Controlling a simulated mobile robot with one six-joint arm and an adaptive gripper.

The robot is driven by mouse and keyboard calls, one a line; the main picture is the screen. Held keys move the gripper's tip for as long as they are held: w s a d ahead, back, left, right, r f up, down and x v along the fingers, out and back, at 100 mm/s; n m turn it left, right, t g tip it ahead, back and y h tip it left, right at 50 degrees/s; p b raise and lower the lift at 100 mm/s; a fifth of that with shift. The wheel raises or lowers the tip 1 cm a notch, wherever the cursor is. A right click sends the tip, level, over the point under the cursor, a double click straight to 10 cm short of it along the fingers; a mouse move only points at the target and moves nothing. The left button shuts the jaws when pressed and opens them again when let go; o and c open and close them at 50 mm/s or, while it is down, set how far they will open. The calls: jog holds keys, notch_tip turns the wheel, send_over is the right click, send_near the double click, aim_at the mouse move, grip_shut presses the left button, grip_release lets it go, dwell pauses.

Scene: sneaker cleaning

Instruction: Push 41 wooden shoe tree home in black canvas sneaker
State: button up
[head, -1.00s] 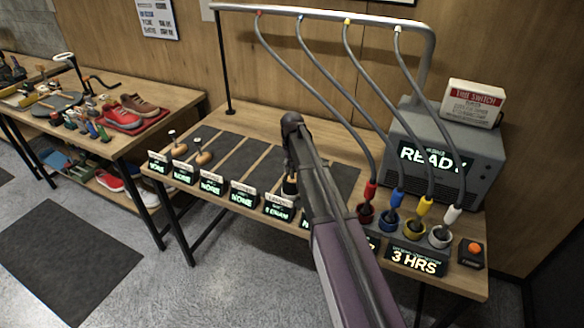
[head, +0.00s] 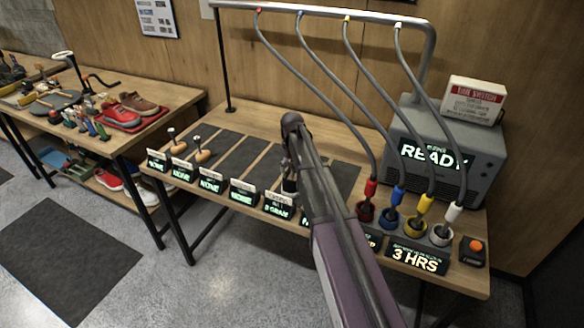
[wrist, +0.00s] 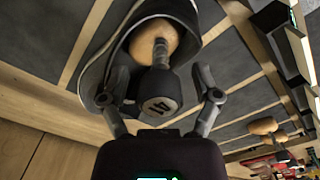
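The black canvas sneaker (wrist: 96,78) with a pale rim fills the upper left of the wrist view. The wooden shoe tree (wrist: 152,40) sits in its opening, with a metal stem leading to a black knob marked 41 (wrist: 158,108). My gripper (wrist: 160,97) is open, with one finger on each side of the knob. The right finger stands apart from the knob. Whether the left finger touches it I cannot tell. In the head view my arm covers most of the sneaker and the gripper.
On the bench, two other wooden shoe trees (head: 202,154) stand at left behind a row of small lit signs (head: 243,192). Several hoses end in coloured cups (head: 389,219) at right, before a grey unit reading READY (head: 447,150). Dark mats (head: 265,170) between are clear.

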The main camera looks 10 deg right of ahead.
jog(key=shift+r, duration=0.2)
notch_tip(320, 180, up, 12)
jog(key=p, duration=1.1)
jog(key=shift+f+p, duration=0.25)
jog(key=shift+p, duration=0.15)
dwell(0.6)
jog(key=s+f+m+b, duration=0.1)
jog(key=s+f+b, duration=0.1)
jog(key=s, duration=1.2)
jog(key=s+f+b, duration=0.2)
jog(key=s, duration=1.2)
jog(key=shift+s+d+f+m, duration=0.2)
jog(key=shift+s+m, duration=0.05)
jog(key=shift+m, duration=0.15)
